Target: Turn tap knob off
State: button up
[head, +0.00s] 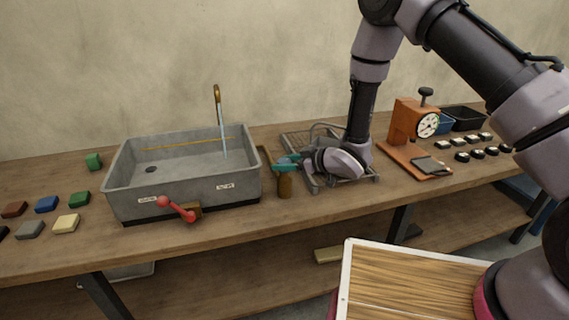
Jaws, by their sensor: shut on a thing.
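A grey sink basin (120,190) stands on the bench. A brass tap spout (217,93) rises behind it, with a stream of water (223,135) running into the basin. A red lever knob (178,208) is on the front wall, between two small white labels too small to read; it slants down to the right. My gripper (287,163), with teal fingers, is right of the basin, well apart from the red knob. It is shut at the top of a brown upright piece (285,186). The exact contact is hidden.
A wire rack (298,143) lies under my wrist. An orange dial stand (402,125) and a dark bin (466,117) are on the right. Several coloured blocks lie left of the basin, including a yellow one (66,223). The bench front edge right of the red knob is clear.

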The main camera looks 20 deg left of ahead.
jog(key=n+g, duration=0.3)
jog(key=g, duration=0.1)
jog(key=n+g, duration=0.2)
jog(key=shift+w+d+n, duration=0.1)
jog(key=shift+w+n, duration=0.15)
jog(key=shift+n, duration=0.05)
jog(key=n+g, duration=0.2)
jog(key=n+g+h, duration=0.1)
jog(key=n+g, duration=0.1)
jog(key=g, duration=0.1)
jog(key=shift+f+n+h, duration=0.1)
jog(key=shift+n+h, duration=0.2)
jog(key=shift+s+g, duration=0.1)
jog(key=shift+g, duration=0.2)
jog(key=o, duration=1.4)
jog(key=v, duration=1)
jog(key=shift+w+d, duration=0.15)
jog(key=shift+w, duration=0.15)
